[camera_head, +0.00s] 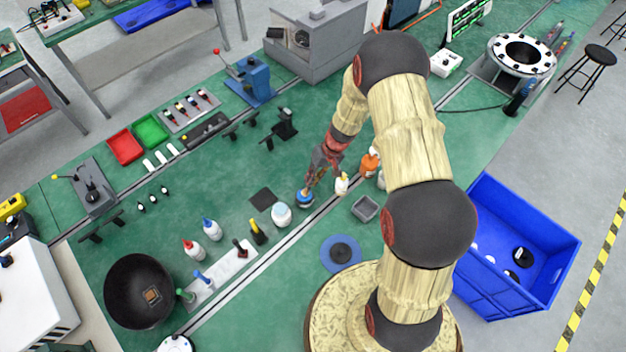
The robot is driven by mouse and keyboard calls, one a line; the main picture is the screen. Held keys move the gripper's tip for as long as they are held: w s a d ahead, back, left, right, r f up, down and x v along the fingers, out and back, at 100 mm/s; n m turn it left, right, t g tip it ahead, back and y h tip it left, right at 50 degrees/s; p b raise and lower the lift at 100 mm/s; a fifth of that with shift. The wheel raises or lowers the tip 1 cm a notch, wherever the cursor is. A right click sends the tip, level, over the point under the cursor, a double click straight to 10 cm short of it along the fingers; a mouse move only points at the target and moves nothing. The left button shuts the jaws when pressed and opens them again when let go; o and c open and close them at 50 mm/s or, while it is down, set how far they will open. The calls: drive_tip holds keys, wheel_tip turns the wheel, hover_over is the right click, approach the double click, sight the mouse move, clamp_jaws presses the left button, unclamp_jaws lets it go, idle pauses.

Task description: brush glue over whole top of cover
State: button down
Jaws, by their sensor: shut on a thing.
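My gripper (317,178) reaches down over the middle of the green bench, just above a small blue round item (305,198). It is shut on a slim thing, too small and too covered by the fingers to make out clearly. I cannot tell whether that thing touches the blue item. A blue disc (330,247) with a dark round centre (341,253) lies in front of my arm. A dark flat square (263,199) lies to the left of the gripper. I cannot tell which item is the cover, and no glue layer can be made out.
A white jar (281,214), a yellow-and-black bottle (258,232) and other bottles stand left of the gripper. A white bottle (342,184) and an orange bottle (370,163) stand close on its right. A grey tray (365,208) and a blue crate (535,287) lie further right.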

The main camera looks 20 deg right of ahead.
drive_tip(key=shift+r+p, duration=1.45)
drive_tip(key=shift+r, duration=2.05)
